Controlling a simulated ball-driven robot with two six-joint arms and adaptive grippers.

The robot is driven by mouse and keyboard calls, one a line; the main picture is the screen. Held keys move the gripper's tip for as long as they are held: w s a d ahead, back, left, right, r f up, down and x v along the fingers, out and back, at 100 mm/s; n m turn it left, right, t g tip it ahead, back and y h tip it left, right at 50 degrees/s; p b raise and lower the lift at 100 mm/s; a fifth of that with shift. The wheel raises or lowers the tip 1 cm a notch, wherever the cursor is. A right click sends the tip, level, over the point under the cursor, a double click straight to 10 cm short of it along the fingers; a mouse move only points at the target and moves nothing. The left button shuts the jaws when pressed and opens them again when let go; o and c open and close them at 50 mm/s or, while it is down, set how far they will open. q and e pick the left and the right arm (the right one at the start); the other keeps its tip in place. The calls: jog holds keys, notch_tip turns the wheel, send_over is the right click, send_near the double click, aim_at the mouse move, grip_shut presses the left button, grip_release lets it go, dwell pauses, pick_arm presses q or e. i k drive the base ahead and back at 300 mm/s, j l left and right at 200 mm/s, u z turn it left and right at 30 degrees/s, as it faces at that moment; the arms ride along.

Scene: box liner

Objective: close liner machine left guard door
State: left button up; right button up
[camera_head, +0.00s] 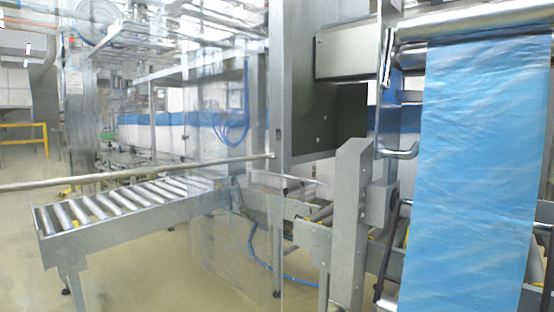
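The liner machine (345,215) fills the middle and right with grey metal posts and beams. A clear guard panel (225,250) shows left of the tall grey post (292,70); I cannot tell for certain whether it is the left guard door or how far it stands open. A long thin metal bar (140,173) runs from the left edge to that post. A bent metal handle (402,152) shows beside the blue liner film (480,170). Neither of my grippers is in view.
A roller conveyor (75,238) extends to the left of the machine. A blue hose (262,265) hangs low near the floor. A yellow railing (24,127) stands far left. Pale floor (140,280) is open at the front left.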

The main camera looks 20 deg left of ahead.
aim_at(37, 185)
jog(key=j+z, duration=0.2)
jog(key=j, duration=0.2)
jog(key=k+j+z, duration=0.2)
jog(key=j, duration=0.15)
jog(key=j+z, duration=0.25)
jog(key=j, duration=0.15)
jog(key=j+z, duration=0.2)
jog(key=j, duration=0.15)
jog(key=k+j+z, duration=0.2)
jog(key=k+j, duration=0.15)
jog(key=j, duration=0.25)
jog(key=k+j, duration=0.15)
jog(key=j, duration=0.2)
jog(key=k+j, duration=0.2)
jog(key=j, duration=0.2)
jog(key=k+j, duration=0.15)
jog(key=j, duration=0.2)
jog(key=k+j, duration=0.15)
jog(key=j, duration=0.25)
jog(key=k+j, duration=0.15)
jog(key=j, duration=0.2)
jog(key=k+j, duration=0.15)
jog(key=j, duration=0.25)
